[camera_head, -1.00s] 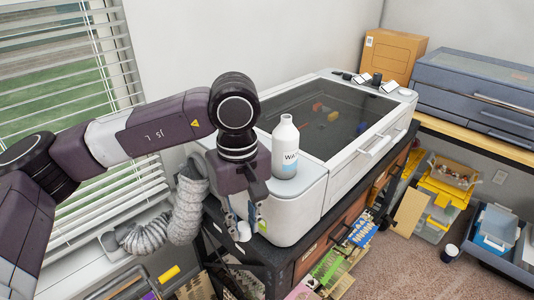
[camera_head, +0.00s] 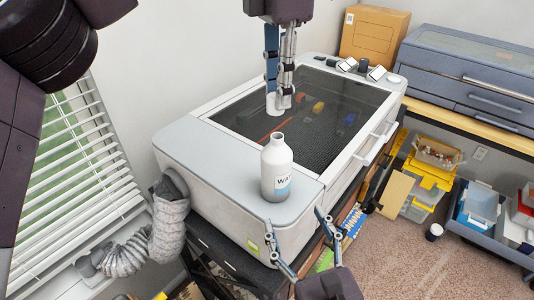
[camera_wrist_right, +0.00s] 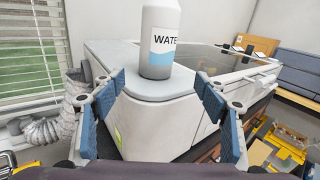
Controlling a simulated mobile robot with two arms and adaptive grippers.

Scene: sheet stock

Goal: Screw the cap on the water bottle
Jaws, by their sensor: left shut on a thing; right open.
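The white water bottle (camera_head: 276,172) stands upright and open-topped on the pale front ledge of the machine. It also shows in the right wrist view (camera_wrist_right: 161,30), with its top cut off. My left gripper (camera_head: 280,102) points down and is shut on the small white cap (camera_head: 271,105). In the head view it appears above and behind the bottle, apart from it, over the dark glass lid. My right gripper (camera_head: 294,226) is open and empty, low in front of the bottle and apart from it. Its spread fingers (camera_wrist_right: 159,82) also show in the right wrist view.
The machine (camera_head: 215,165) has a dark glass lid (camera_head: 345,125) with coloured pieces visible beneath. A grey hose (camera_head: 170,225) hangs at its left by the blinds (camera_head: 80,195). A cardboard box (camera_head: 373,35) and blue drawers (camera_head: 470,70) stand behind. The ledge around the bottle is clear.

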